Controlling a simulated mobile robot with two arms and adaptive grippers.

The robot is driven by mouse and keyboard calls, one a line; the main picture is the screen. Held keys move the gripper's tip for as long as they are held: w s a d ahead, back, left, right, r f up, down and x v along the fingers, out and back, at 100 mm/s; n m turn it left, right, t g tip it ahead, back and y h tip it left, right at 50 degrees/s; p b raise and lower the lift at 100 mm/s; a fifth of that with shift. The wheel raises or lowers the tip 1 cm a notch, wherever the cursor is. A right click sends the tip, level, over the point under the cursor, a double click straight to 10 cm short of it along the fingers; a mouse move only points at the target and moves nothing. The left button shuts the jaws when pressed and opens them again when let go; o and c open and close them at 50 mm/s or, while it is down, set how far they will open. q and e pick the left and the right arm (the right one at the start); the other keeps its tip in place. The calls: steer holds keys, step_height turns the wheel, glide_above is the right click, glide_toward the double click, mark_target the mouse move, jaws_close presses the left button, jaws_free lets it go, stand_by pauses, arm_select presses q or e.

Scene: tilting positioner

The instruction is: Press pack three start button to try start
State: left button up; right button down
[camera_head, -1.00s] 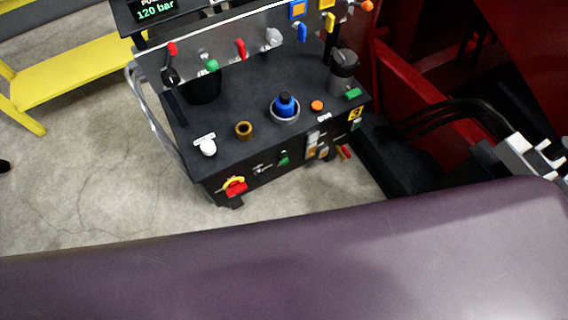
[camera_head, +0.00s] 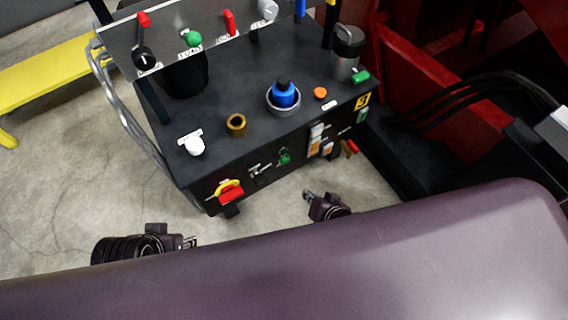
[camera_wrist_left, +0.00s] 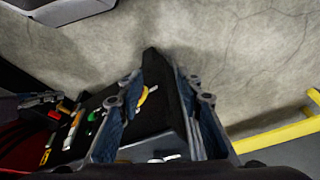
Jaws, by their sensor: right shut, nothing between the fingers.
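Pack three is a black machine box (camera_head: 260,155) with a yellow "3" label (camera_head: 363,100) at its right front corner. A green button (camera_head: 284,157) sits on its front panel; I take it for the start button, but its label is unreadable. It also shows in the left wrist view (camera_wrist_left: 92,116). My right gripper (camera_head: 308,196) is shut and empty, below and in front of the panel, apart from it. My left gripper (camera_head: 193,242) is low at the left, apart from the box. In the left wrist view its fingers (camera_wrist_left: 158,76) are spread, with the box beyond them.
A red and yellow rotary switch (camera_head: 230,190) is on the panel's left. White (camera_head: 195,145), blue (camera_head: 284,94) and orange (camera_head: 320,92) parts stand on top. Red structure (camera_head: 430,65) and black hoses (camera_head: 470,90) flank the right. Purple bodywork (camera_head: 300,260) fills the foreground.

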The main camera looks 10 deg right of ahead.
mark_target(285, 161)
arm_select(q)
steer(key=shift+s+a+r, duration=0.1)
steer(key=shift+r, duration=0.5)
arm_select(e)
steer(key=shift+w+a+r, duration=0.2)
steer(key=shift+w+r, duration=0.05)
steer(key=shift+w, duration=0.25)
